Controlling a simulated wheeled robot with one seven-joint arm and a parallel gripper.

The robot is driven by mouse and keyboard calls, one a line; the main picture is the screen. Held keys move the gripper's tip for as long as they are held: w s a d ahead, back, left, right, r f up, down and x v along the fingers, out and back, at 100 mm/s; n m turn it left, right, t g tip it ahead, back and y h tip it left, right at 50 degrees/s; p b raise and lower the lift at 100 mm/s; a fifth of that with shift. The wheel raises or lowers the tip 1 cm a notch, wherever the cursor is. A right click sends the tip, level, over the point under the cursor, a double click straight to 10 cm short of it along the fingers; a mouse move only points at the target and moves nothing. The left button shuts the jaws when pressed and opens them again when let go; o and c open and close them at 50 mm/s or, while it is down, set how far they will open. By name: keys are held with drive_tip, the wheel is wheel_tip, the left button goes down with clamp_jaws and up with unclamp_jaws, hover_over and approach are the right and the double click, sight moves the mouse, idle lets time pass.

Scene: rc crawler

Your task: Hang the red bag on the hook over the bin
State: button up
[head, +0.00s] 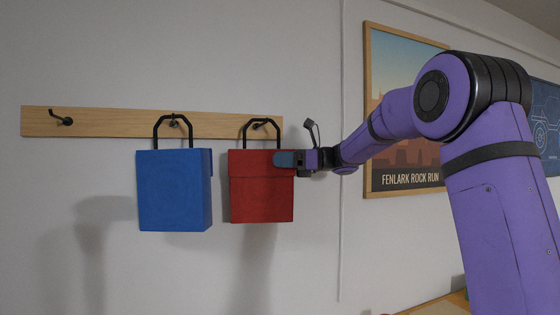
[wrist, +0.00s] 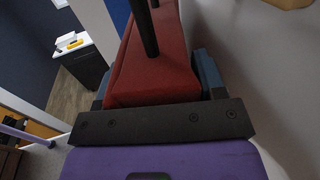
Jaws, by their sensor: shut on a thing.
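The red bag (head: 260,190) is upright at the right end of the wooden hook rail (head: 95,123). Its black handle loop surrounds the right hook (head: 262,124) in the head view; I cannot tell whether it rests on the hook or is just in front. My gripper (head: 284,159) is shut on the upper right part of the bag. In the wrist view the red bag (wrist: 152,75) sits between the two blue-grey fingers. The blue bag (head: 172,190) is at the middle hook (head: 174,122), left of the red one. I see no bin.
The left hook (head: 62,119) is empty. A framed poster (head: 405,165) is on the wall right of the rail, behind my arm. A dark cabinet (wrist: 85,67) with small items on top shows in the wrist view. The wall below the bags is clear.

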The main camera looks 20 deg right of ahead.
drive_tip(key=o, duration=1.5)
drive_tip(key=shift+c, duration=0.2)
